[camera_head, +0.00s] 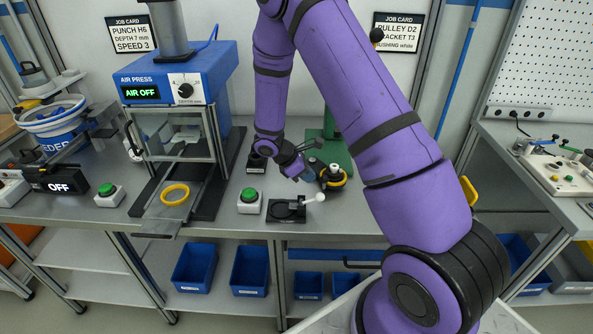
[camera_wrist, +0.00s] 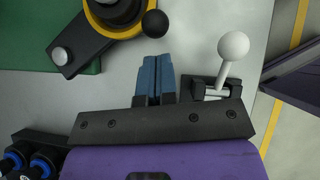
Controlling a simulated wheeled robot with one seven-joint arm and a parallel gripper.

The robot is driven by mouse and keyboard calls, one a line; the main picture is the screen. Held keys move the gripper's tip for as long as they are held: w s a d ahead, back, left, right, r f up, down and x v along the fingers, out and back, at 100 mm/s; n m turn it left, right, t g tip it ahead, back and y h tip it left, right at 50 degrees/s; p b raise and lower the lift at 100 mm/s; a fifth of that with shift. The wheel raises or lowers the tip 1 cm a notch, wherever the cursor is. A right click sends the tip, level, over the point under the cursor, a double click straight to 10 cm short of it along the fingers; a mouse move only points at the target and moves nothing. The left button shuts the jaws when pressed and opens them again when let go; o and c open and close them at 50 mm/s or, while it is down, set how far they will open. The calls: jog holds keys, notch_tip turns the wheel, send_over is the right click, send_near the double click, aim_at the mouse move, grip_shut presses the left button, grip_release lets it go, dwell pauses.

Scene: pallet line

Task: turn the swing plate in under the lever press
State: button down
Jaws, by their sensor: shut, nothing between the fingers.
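The swing plate (camera_wrist: 88,44) is a dark arm with a silver pivot bolt at one end, a yellow ring around a dark round part, and a black ball knob (camera_wrist: 155,23). It juts past the edge of the green press base (camera_wrist: 30,40). In the head view its yellow-ringed end (camera_head: 335,183) sits in front of the green lever press (camera_head: 341,152), which my arm largely hides. My gripper (camera_wrist: 155,60) is shut and empty, its blue fingertips just beside the black knob, apart from it in the wrist view. In the head view my gripper (camera_head: 316,165) is beside the ringed end.
A toggle with a white ball handle (camera_wrist: 233,45) stands close right of my fingers; its black base (camera_head: 288,211) is nearer the bench front. A green button box (camera_head: 249,201) and the blue air press (camera_head: 180,75) stand left. Bare bench lies right of the toggle.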

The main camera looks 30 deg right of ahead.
jog(key=shift+s+d+f, duration=0.1)
jog(key=shift+s+d, duration=0.05)
jog(key=shift+d, duration=0.25)
jog(key=shift+s+d+f, duration=0.1)
jog(key=shift+s+d, duration=0.05)
jog(key=shift+d, duration=0.25)
jog(key=shift+s+d, duration=0.1)
